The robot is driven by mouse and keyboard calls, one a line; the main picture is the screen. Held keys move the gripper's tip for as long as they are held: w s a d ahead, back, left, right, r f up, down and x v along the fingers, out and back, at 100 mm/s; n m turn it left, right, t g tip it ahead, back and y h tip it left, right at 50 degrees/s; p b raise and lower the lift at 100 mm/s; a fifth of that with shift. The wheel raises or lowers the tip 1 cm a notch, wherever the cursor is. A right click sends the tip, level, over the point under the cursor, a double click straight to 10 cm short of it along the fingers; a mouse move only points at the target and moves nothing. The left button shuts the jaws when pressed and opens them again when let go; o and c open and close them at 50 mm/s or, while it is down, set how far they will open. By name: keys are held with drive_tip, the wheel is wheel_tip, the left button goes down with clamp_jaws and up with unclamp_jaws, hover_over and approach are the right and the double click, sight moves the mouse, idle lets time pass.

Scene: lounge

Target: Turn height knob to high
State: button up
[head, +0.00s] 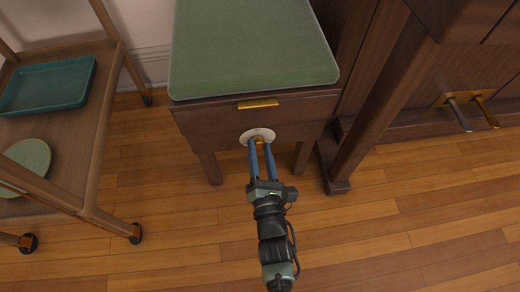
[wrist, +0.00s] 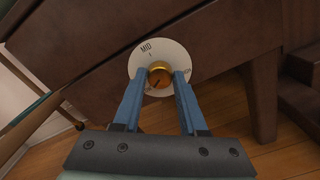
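The height knob (wrist: 160,69) is a small brass knob on a round white dial plate (wrist: 145,58), on the front of the green-cushioned bench (head: 254,50). The dial plate also shows in the head view (head: 246,135). The wrist view shows the word MID at the dial's upper left; a label at its lower left is partly hidden. A dark mark on the knob points to the lower left. My gripper (wrist: 161,75) has its two blue fingers on either side of the knob, with no clear gap.
A brass handle (head: 258,104) sits above the dial on the bench front. A dark wooden piano with brass pedals (head: 470,110) stands at right. A wooden cart (head: 75,150) with a teal tray (head: 48,84) stands at left. The wooden floor in front is clear.

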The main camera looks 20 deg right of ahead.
clamp_jaws()
